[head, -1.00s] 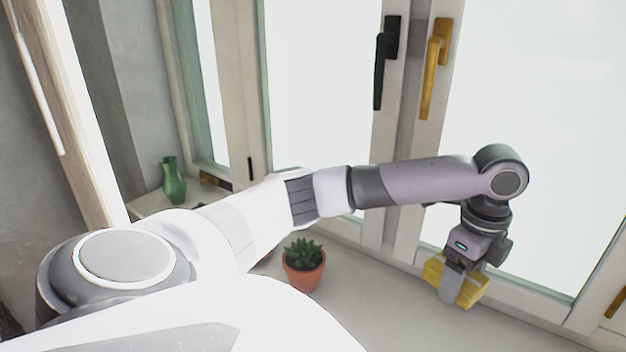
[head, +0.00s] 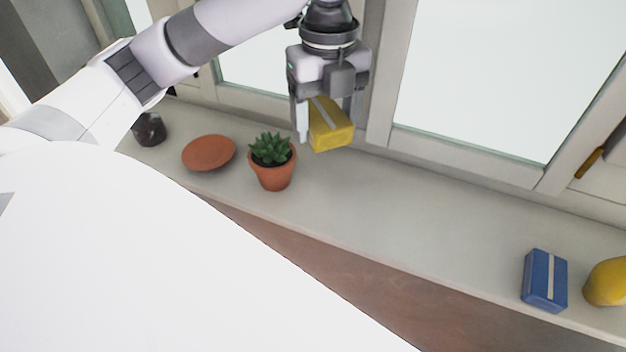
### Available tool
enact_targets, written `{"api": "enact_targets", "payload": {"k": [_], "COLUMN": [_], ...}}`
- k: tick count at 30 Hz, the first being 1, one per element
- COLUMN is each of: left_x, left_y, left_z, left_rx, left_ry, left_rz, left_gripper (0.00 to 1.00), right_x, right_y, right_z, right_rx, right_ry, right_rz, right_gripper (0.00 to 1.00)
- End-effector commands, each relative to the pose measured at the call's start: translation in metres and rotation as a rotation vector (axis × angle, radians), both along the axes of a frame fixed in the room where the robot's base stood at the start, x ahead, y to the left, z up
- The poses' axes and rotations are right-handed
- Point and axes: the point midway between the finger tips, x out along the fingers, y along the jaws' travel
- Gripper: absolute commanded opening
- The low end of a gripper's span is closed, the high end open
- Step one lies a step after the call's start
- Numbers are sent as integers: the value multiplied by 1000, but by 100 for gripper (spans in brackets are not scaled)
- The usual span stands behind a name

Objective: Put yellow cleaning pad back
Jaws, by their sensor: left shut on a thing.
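The yellow cleaning pad (head: 331,128) is a yellow block with a pale stripe on top, in the upper middle of the head view. My left gripper (head: 325,120) points down and is shut on the pad, with a finger on either side of it. The pad appears held above the pale windowsill (head: 400,215), near the window frame and to the right of the potted succulent. My right gripper is not in view.
The succulent in its terracotta pot (head: 272,165), a terracotta saucer (head: 208,153) and a dark object (head: 149,129) stand on the left of the sill. A blue pad (head: 545,280) and a yellow rounded object (head: 607,283) are at the right. The sill between is clear.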

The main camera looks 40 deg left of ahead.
Motion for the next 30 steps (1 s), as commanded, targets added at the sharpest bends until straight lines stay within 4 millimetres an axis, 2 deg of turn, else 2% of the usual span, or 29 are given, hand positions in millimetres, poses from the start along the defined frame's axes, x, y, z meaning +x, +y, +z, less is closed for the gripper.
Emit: {"api": "enact_targets", "payload": {"k": [1,5,13,18,23,30], "left_x": [-1,-1,-1,0,0,-1], "left_y": [-1,-1,0,0,0,0], "left_z": [-16,-51,-117,-139,-149,-183], "left_rx": [-2,-2,2,0,0,-1], "left_ry": [7,7,5,2,0,3], "left_rz": [-2,-1,2,2,2,2], "left_gripper": [41,41,41,41,41,41], "right_x": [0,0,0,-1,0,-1], "right_y": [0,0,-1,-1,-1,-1], "right_z": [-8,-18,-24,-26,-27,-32], "right_rx": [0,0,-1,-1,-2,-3], "right_ry": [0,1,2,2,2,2], "right_rz": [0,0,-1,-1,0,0], "right_gripper": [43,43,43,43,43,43]}}
